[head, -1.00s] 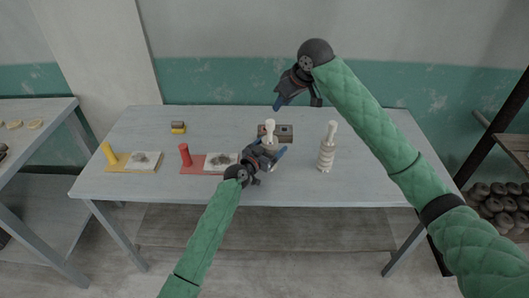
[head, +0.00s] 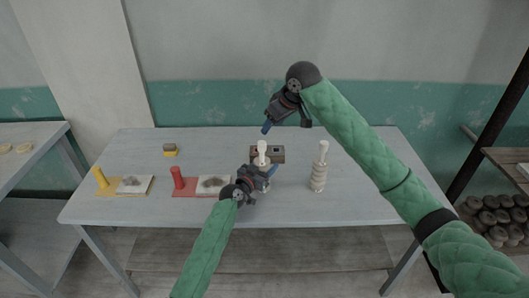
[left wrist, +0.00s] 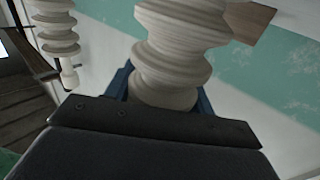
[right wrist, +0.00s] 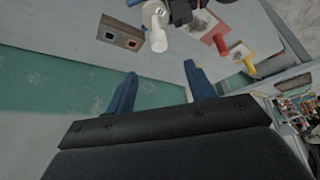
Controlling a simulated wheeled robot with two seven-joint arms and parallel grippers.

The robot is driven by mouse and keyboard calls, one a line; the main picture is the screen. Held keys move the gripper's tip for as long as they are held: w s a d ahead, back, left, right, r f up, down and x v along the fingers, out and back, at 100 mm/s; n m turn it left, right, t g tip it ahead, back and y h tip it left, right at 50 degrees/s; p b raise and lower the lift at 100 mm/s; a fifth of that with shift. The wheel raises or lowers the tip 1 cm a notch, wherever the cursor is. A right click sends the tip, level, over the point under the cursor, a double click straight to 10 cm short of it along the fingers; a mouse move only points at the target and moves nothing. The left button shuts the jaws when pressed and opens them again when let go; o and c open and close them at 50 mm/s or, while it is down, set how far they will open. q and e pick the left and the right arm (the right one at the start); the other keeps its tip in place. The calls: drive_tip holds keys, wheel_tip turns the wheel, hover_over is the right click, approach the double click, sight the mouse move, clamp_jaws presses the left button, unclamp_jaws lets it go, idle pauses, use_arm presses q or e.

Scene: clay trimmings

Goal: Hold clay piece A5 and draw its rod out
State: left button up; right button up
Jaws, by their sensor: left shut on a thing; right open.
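A pale ridged clay piece with a white rod end on top (head: 262,147) stands near the middle of the table. My left gripper (head: 262,172) is shut around its lower part. The left wrist view shows its ridged clay (left wrist: 180,60) close up between the blue fingers. My right gripper (head: 286,127) is open and empty, above and behind the rod. In the right wrist view, the rod end (right wrist: 158,39) lies beyond the open fingers (right wrist: 158,85), not between them. No A5 label can be read.
A second ridged clay piece with a rod (head: 318,178) stands to the right. A brown block with holes (head: 276,154) lies behind the held piece. To the left are a red board with a post (head: 178,178), a yellow one (head: 101,178) and a small yellow-brown block (head: 170,150).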

sight(262, 142)
drive_tip(key=w+a+n+g+h, duration=0.1)
drive_tip(key=n, duration=0.2)
drive_tip(key=w+a+n+g+h, duration=0.1)
drive_tip(key=a+n, duration=0.1)
drive_tip(key=n, duration=0.1)
drive_tip(key=a+n+g, duration=0.1)
drive_tip(key=a+n, duration=0.1)
drive_tip(key=n, duration=0.1)
drive_tip(key=shift+w+f+h, duration=0.3)
drive_tip(key=shift+w+h, duration=0.1)
drive_tip(key=shift+w+d+r+n+g+h, duration=0.1)
drive_tip(key=shift+w+d+n+g+h, duration=0.45)
drive_tip(key=shift+n, duration=0.65)
wheel_tip(262, 142, down, 12)
drive_tip(key=shift+c, duration=0.2)
drive_tip(key=c, duration=1.1)
drive_tip(key=shift+w, duration=0.1)
drive_tip(key=shift+r, duration=1.15)
